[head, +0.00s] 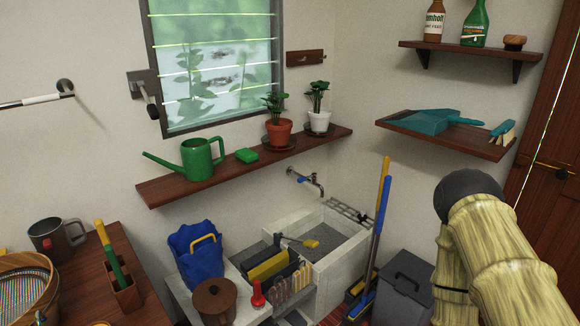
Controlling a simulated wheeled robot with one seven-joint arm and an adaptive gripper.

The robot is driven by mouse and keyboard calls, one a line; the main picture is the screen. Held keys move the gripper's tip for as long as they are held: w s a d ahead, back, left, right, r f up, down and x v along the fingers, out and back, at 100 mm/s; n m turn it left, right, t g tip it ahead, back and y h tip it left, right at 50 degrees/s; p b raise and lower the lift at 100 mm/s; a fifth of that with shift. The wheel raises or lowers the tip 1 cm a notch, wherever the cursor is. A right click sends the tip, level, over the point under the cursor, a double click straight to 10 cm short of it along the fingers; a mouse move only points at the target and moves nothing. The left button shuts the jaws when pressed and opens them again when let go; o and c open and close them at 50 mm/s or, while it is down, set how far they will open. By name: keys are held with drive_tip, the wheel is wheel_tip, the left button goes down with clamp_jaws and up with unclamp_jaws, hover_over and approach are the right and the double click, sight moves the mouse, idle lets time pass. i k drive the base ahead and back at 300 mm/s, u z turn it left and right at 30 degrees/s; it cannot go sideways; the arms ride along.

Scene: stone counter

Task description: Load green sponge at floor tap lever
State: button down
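A small green block, which looks like the green sponge (246,155), lies on the wooden shelf under the window. It is between the green watering can and the potted plants. A wall tap (312,181) with a small blue lever (301,180) sticks out from the wall below that shelf, above the stone sink. No sponge is at the tap. A bamboo-textured arm, which looks like mine, fills the lower right of the head view. My gripper is not in view.
The wooden shelf (160,191) also holds a green watering can (198,160), an orange pot (279,133) and a white pot (320,121). A stone sink (335,270), blue bag (196,262), broom handles (378,215) and grey bin (404,285) crowd the area below.

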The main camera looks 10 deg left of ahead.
sight(314, 175)
drive_tip(key=u, duration=0.1)
drive_tip(key=i, duration=0.25)
drive_tip(key=z, duration=1.5)
drive_tip(key=i, duration=0.7)
drive_tip(key=u, duration=2.9)
